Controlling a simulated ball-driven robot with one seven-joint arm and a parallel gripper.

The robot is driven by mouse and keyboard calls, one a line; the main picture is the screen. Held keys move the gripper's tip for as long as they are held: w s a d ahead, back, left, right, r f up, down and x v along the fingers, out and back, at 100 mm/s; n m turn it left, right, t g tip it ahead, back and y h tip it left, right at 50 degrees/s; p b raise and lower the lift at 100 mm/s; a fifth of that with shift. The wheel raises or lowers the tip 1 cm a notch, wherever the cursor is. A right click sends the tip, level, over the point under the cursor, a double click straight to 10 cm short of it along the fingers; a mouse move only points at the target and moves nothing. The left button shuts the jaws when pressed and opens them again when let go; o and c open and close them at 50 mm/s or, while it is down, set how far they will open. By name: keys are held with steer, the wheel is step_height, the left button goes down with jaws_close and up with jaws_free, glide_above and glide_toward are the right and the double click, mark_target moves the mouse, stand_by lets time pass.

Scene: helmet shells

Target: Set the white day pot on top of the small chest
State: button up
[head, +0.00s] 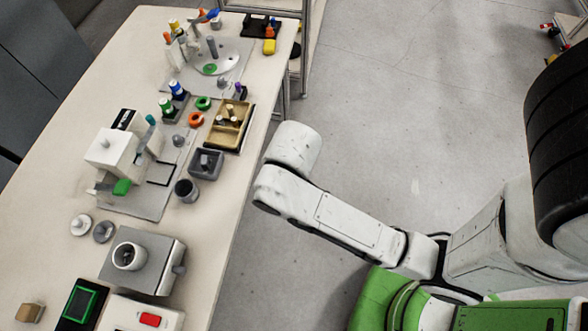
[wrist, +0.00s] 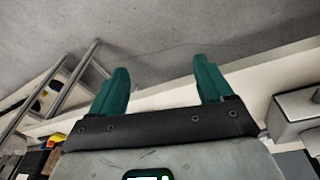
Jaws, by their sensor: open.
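A white pot (head: 129,256), round and open-topped with a dark inside, stands upright on top of a grey box-like chest (head: 155,275) near the front of the table. The chest has a knob-like part on its right side. In the wrist view my gripper (wrist: 161,82) has two teal fingers spread apart with nothing between them. A grey box (wrist: 296,108) at the right edge of that view looks like the chest. The gripper is apart from both pot and chest; its fingers do not show in the head view.
A white knobbed disc (head: 80,225) and a grey one (head: 104,231) lie behind the chest. A dark cup (head: 187,190) stands near the table's right edge. A white machine (head: 112,153) and a brown tray (head: 229,126) are farther back. The floor (head: 390,100) right of the table is clear.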

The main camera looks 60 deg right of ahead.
steer(key=s+d+f, duration=0.2)
steer(key=s, duration=0.5)
steer(key=shift+s+f+m+g, duration=0.15)
steer(key=shift+f+m+g, duration=0.05)
steer(key=shift+m+g, duration=0.2)
